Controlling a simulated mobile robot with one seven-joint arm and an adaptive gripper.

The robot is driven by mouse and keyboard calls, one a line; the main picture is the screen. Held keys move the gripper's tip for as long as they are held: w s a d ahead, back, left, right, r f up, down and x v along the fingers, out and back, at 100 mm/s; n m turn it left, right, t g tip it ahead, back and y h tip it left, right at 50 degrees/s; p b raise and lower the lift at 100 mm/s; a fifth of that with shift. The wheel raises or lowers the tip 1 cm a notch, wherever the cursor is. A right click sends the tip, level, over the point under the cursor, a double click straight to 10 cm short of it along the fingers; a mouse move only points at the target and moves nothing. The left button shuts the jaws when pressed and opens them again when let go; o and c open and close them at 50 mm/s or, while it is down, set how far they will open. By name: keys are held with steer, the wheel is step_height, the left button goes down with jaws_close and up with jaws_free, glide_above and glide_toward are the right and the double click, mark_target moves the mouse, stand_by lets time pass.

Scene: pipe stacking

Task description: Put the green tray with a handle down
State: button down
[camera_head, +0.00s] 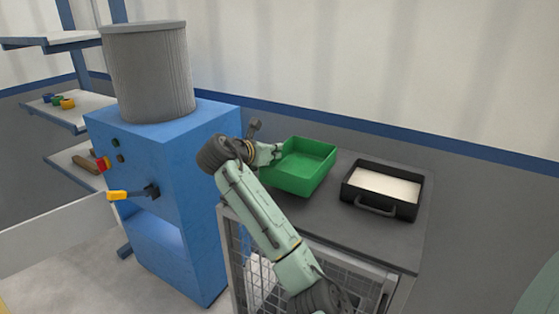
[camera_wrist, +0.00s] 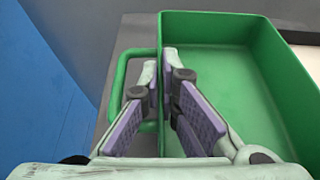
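The green tray (camera_head: 312,180) is over the left part of the grey table top in the head view, upright and empty. I cannot tell whether its base touches the table. In the wrist view the tray (camera_wrist: 222,22) fills the right side, with its handle (camera_wrist: 113,95) on the left wall. My gripper (camera_wrist: 160,62) has one finger inside the tray and the other outside, between wall and handle. The fingertips are close together on the tray's wall. In the head view my gripper (camera_head: 277,150) is at the tray's left side.
A black tray (camera_head: 378,207) with a white inside stands right of the green tray on the grey table (camera_head: 345,240). A blue machine (camera_head: 205,150) with a grey cylinder stands left of the table. Shelves (camera_head: 50,112) are farther left. A wall runs behind.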

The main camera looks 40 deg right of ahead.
mark_target(273, 162)
steer(key=shift+f+p, duration=0.45)
steer(key=shift+f, duration=1.35)
steer(key=shift+f, duration=0.1)
steer(key=shift+f, duration=0.15)
steer(key=c, duration=1.8)
jaws_free()
steer(key=shift+r, duration=0.25)
steer(key=shift+s+a, duration=0.1)
steer(key=shift+a, duration=0.2)
steer(key=b+v, duration=0.4)
steer(key=v, duration=0.7)
steer(key=shift+r, duration=0.2)
